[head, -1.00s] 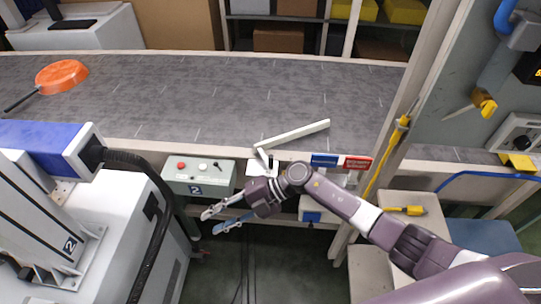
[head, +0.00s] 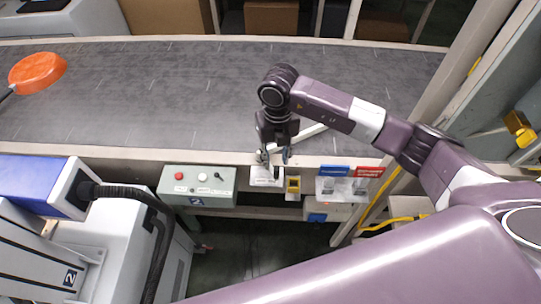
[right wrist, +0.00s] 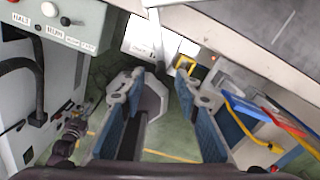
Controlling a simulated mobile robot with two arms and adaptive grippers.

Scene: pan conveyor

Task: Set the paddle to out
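The paddle (head: 310,132) is a pale bar lying at a slant over the near right part of the belt. My right gripper and wrist hide its left end and its pivot. My right gripper (head: 273,157) points down at the belt's near edge, just above a white plate (head: 264,181). In the right wrist view its fingers (right wrist: 163,88) are well apart, with nothing clearly held between them. Whether a finger touches the paddle cannot be told. A small dark purple gripper, apparently my left one, shows low at the left of the right wrist view (right wrist: 80,118); its fingers are unclear.
An orange pan (head: 38,70) lies on the belt (head: 150,95) at the far left. A control box (head: 197,184) with red and white buttons, a yellow device (head: 293,186) and blue (head: 335,169) and red (head: 369,172) labels line the near edge. A post stands at the right.

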